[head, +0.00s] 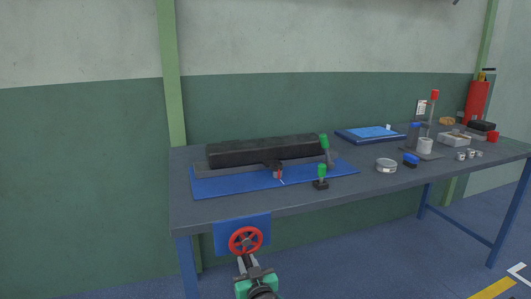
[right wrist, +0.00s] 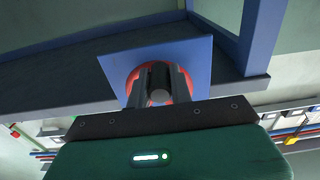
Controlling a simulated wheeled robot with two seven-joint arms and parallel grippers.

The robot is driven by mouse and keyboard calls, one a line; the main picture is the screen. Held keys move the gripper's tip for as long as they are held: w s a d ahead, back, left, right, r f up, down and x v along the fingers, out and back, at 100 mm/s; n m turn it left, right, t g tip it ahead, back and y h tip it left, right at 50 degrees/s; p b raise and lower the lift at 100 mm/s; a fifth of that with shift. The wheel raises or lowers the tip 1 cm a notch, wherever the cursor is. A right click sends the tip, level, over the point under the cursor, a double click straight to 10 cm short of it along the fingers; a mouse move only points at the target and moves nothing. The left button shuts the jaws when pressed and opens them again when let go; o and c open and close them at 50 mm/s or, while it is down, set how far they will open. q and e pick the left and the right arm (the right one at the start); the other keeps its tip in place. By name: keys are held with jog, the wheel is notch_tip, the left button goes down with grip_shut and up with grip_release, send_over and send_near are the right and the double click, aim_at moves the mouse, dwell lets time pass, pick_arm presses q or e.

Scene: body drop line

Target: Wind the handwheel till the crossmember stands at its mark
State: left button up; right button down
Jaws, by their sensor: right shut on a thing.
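The red handwheel (head: 260,238) is mounted on a blue plate (head: 222,238) at the bench's front edge. My right gripper (head: 246,264) reaches it from below and is shut at its lower part. In the right wrist view the fingers (right wrist: 158,88) close around a grey round piece in front of the red wheel (right wrist: 131,80), probably its handle. A long black beam (head: 260,150), likely the crossmember, lies along a grey rail on a blue mat (head: 225,187). A small red marker (head: 278,174) and a thin pale line are at its front. I cannot tell whether they line up. My left gripper is not visible.
Blue bench legs (head: 188,265) flank the space below.

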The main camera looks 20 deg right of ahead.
aim_at(233, 246)
jog(key=shift+r, duration=0.35)
jog(key=shift+a+r+p, duration=0.3)
jog(key=shift+a+r, duration=0.1)
jog(key=shift+a, duration=0.25)
jog(key=shift+a+r, duration=0.25)
jog(key=shift+a, duration=0.25)
jog(key=shift+a+r+p, duration=0.1)
jog(key=shift+r+p, duration=0.45)
jog(key=shift+a+r+p, duration=0.35)
jog(key=shift+r+p, duration=0.2)
jog(key=shift+r, duration=0.15)
jog(key=shift+f, duration=0.1)
